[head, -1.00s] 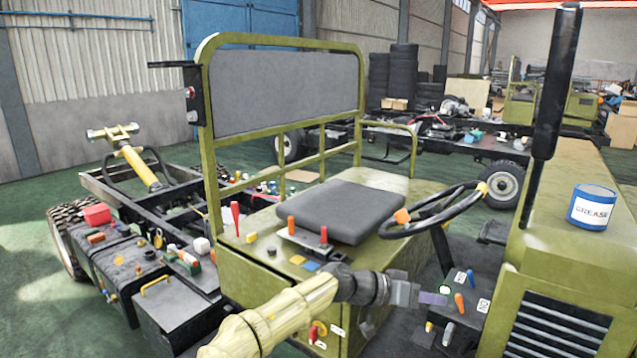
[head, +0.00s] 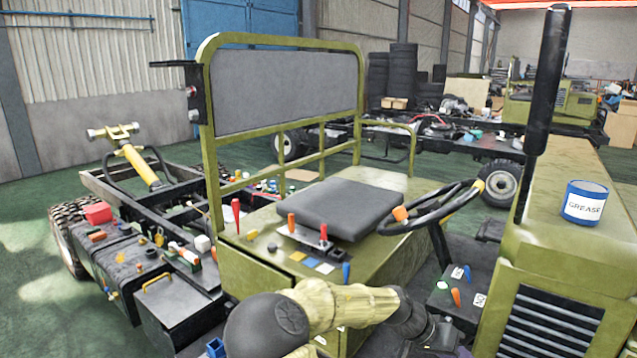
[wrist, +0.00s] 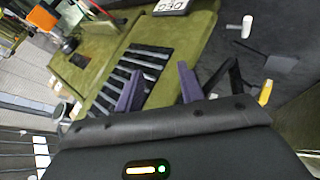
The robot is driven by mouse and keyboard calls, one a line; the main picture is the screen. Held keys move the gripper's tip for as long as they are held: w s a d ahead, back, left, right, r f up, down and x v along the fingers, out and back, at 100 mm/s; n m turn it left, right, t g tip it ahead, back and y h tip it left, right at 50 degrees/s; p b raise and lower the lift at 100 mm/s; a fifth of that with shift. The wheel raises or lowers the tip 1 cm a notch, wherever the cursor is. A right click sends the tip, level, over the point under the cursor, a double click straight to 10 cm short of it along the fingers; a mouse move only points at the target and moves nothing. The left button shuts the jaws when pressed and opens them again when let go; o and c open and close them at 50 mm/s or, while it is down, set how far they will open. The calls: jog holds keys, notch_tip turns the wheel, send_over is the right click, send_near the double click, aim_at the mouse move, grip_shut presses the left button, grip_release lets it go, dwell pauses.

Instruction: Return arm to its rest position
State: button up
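My arm (head: 345,305) reaches across the bottom of the head view, in front of the green chassis. Its wrist end points right and down beside the driver's floor area. My gripper is near the bottom edge there, mostly hidden or cut off. In the wrist view, the two purple fingers of my gripper (wrist: 158,88) stand well apart with nothing between them. Behind them is a green panel with a dark slatted grille (wrist: 140,70), and the fingers appear clear of any object.
The black seat (head: 340,210), steering wheel (head: 440,208) and black upright post (head: 548,90) stand around my arm. The green hood (head: 560,240) bears a blue and white grease can (head: 586,203). Small coloured handles lie on the seat base and floor panel. Open green floor (head: 30,270) lies left.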

jog(key=s+a+f+n+y, duration=0.3)
jog(key=s+a+f+y, duration=0.25)
jog(key=s, duration=0.25)
jog(key=s+a+r+n+t+y, duration=0.3)
jog(key=s+a+r+n+y, duration=0.1)
jog(key=a, duration=0.4)
notch_tip(320, 180, up, 2)
jog(key=shift+s+a+n, duration=0.25)
jog(key=shift+s+n, duration=0.45)
jog(key=shift+s, duration=0.55)
jog(key=shift+w, duration=0.1)
jog(key=shift+s, duration=0.2)
jog(key=shift+w, duration=0.2)
